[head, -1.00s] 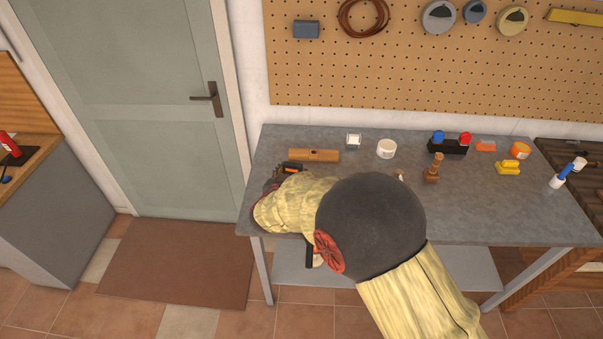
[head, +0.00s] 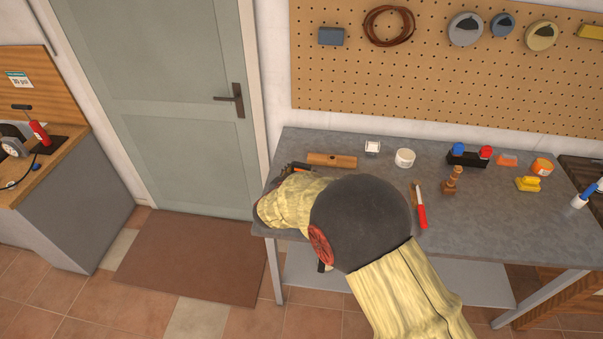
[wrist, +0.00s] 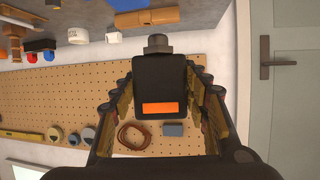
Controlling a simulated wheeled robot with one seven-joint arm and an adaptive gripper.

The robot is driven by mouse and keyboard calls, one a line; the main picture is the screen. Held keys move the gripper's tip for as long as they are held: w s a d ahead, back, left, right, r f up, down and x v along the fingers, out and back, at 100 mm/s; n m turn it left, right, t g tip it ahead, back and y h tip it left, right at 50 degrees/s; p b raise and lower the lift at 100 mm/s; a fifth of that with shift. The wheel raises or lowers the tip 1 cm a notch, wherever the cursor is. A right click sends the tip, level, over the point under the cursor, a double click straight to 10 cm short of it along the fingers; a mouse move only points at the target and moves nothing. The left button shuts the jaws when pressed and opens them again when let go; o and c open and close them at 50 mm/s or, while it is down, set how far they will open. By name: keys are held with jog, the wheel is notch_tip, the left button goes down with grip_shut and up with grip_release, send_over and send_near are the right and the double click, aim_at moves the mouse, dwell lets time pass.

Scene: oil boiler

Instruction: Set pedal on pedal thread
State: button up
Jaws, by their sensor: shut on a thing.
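The pedal (wrist: 157,85) is a black block with an orange reflector strip and a grey metal stub (wrist: 158,44) at its top end in the wrist view. My gripper (wrist: 160,95) is shut on it, with one finger on each side. In the head view my own arm mostly hides the gripper and pedal, near the left end of the workbench. I cannot make out a pedal thread to receive the pedal in either view.
The grey workbench (head: 470,222) carries a wooden block (head: 332,160), a white tub (head: 405,158), a red-handled tool (head: 421,206) and several other items. A pegboard (head: 430,85) hangs behind.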

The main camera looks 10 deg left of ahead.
jog(key=shift+f+b, duration=1.1)
jog(key=shift+f, duration=1.25)
jog(key=shift+p, duration=0.7)
jog(key=shift+f, duration=0.2)
jog(key=shift+f+b, duration=0.35)
jog(key=shift+f+b, duration=0.35)
jog(key=shift+f, duration=0.3)
jog(key=o, duration=1.4)
jog(key=shift+f, duration=0.1)
jog(key=shift+s, duration=0.1)
